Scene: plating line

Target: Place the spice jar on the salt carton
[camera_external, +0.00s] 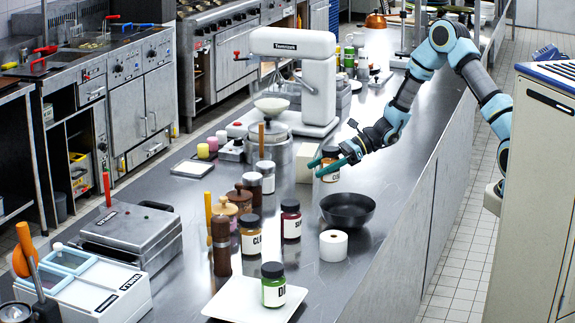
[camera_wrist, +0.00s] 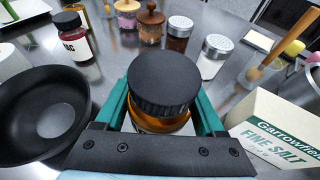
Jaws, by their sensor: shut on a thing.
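The spice jar (camera_wrist: 163,88), with a black ribbed lid and orange-brown contents, is held upright between the teal fingers of my gripper (camera_wrist: 165,115). In the external view my gripper (camera_external: 328,163) is shut on the jar (camera_external: 331,172), whose pale label shows partly. The salt carton (camera_wrist: 280,132), a white box with green lettering reading "FINE SALT", stands right of the jar in the wrist view. In the external view the carton (camera_external: 306,163) is just left of my gripper, partly hidden by it. The jar appears beside the carton, not on it.
A black pan (camera_external: 347,209) stands on the steel counter, nearer the camera than my gripper; a paper roll (camera_external: 333,245) is near it. Other jars (camera_external: 291,221), shakers (camera_external: 265,176), a pot (camera_external: 269,150) and a mixer (camera_external: 318,80) crowd the left side.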

